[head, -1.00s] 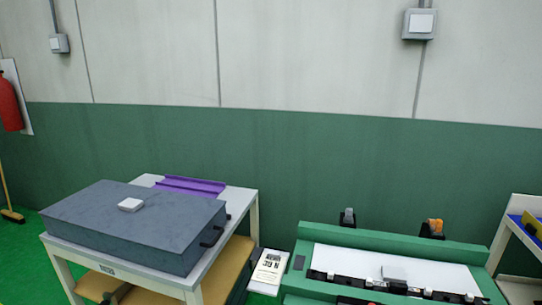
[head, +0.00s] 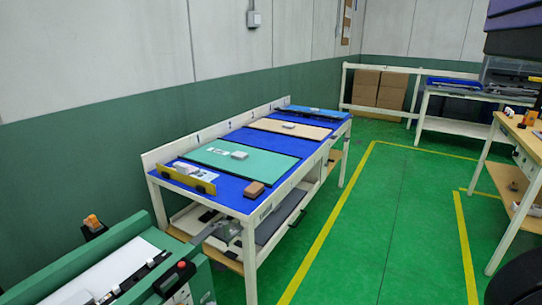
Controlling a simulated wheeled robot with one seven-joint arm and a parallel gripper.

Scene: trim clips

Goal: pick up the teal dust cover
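A flat teal-green panel (head: 240,155) lies on the blue top of a long white bench (head: 228,194). It may be the teal dust cover; I cannot tell for sure at this distance. A small pale block (head: 239,155) sits on it. My gripper is not in view.
The bench also holds a tan panel (head: 275,128), a blue panel (head: 318,114), a yellow rail (head: 186,178) and a brown block (head: 254,189). A green machine (head: 185,255) stands at lower left. A wooden-topped table (head: 515,135) is at right. Green floor (head: 390,215) between is clear.

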